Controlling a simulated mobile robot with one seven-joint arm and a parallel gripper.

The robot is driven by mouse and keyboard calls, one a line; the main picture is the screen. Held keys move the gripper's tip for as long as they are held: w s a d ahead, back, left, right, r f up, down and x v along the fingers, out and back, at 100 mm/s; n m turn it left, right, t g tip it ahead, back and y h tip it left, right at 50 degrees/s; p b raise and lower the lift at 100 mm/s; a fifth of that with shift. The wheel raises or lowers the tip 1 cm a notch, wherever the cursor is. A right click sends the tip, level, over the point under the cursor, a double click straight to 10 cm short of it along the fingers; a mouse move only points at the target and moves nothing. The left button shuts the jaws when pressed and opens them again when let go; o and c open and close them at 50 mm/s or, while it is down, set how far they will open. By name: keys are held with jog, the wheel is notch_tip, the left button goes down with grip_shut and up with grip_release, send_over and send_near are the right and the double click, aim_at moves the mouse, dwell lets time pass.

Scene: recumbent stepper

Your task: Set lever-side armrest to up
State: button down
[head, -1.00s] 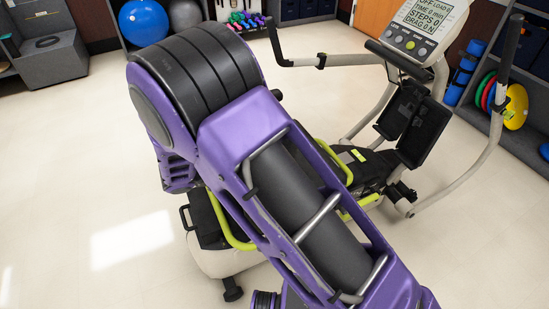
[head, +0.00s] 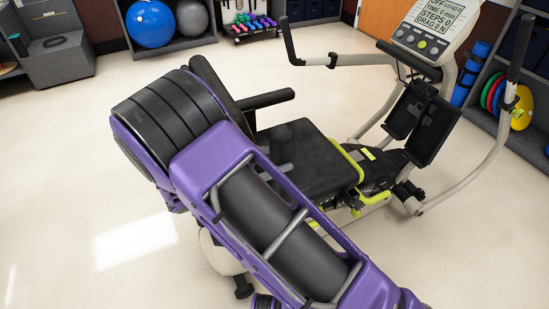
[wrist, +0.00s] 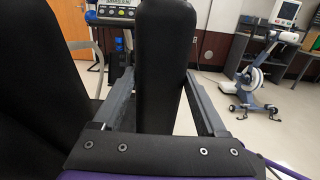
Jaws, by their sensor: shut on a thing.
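In the wrist view, my gripper (wrist: 160,78) has its two grey fingers on either side of a black padded armrest (wrist: 166,32) and is shut on it. This armrest stands tall in the picture between the fingers; its exact tilt is hard to tell. In the head view, my purple arm hides my gripper and the held armrest. The other armrest (head: 265,99), on the far side of the seat, sticks out level from the backrest (head: 217,78). A yellow-green lever or rail (head: 347,162) runs by the front of the black seat (head: 305,158).
The stepper's console (head: 425,32) and its handlebars stand at upper right. In the wrist view, a large black surface (wrist: 35,90) fills the left side, close to my gripper. Another exercise machine (wrist: 255,75) stands farther off. Open floor (head: 80,190) lies left in the head view.

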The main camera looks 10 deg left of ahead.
jog(key=shift+f, duration=0.1)
grip_release()
dwell(0.3)
jog(key=v, duration=1.7)
jog(key=shift+s, duration=0.15)
jog(key=shift+a, duration=0.15)
